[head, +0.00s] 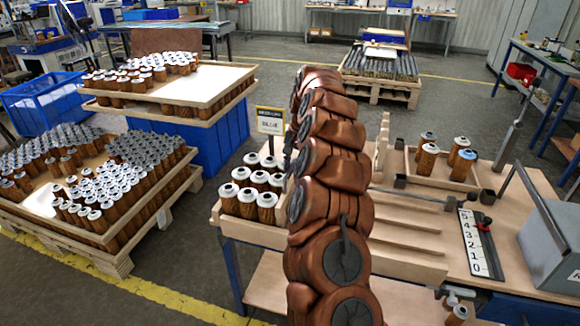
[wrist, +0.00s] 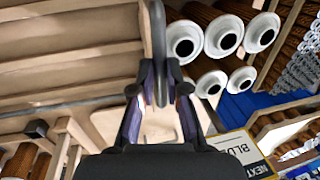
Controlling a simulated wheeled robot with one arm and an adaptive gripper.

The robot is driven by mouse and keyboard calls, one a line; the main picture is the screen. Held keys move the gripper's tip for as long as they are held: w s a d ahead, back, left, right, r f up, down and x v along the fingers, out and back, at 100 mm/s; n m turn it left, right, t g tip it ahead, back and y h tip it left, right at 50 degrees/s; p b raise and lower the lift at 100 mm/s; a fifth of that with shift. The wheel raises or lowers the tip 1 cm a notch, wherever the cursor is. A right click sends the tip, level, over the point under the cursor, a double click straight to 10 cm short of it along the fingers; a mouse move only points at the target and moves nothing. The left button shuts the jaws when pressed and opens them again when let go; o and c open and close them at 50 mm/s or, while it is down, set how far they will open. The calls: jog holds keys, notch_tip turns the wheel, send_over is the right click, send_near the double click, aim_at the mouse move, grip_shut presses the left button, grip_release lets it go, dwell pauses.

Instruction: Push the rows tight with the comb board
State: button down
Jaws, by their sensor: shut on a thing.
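My gripper (wrist: 159,92) shows in the wrist view, its fingers closed on a thin grey upright piece (wrist: 158,50). This seems to be part of the comb board; its teeth are not clearly visible. In the head view my own arm hides the gripper. White-capped brown cartridges (head: 248,178) stand in rows in the wooden tray at the left end of the bench. They also show in the wrist view (wrist: 222,36), just right of the held piece. I cannot tell whether it touches them. Wooden lanes (head: 405,235) lie to the right of my arm.
A small tray (head: 444,167) with a few cartridges stands at the back of the bench. A numbered strip (head: 479,243) and a grey box (head: 552,242) are at right. A sign (head: 270,121) stands behind the cartridges. Pallets of cartridges (head: 85,185) fill the left.

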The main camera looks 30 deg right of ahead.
jog(key=shift+w+r, duration=0.1)
jog(key=c, duration=1.2)
grip_release()
jog(key=r, duration=0.4)
jog(key=s+d+r, duration=0.1)
jog(key=r, duration=0.6)
jog(key=shift+s+d+r, duration=0.3)
jog(key=shift+s, duration=0.1)
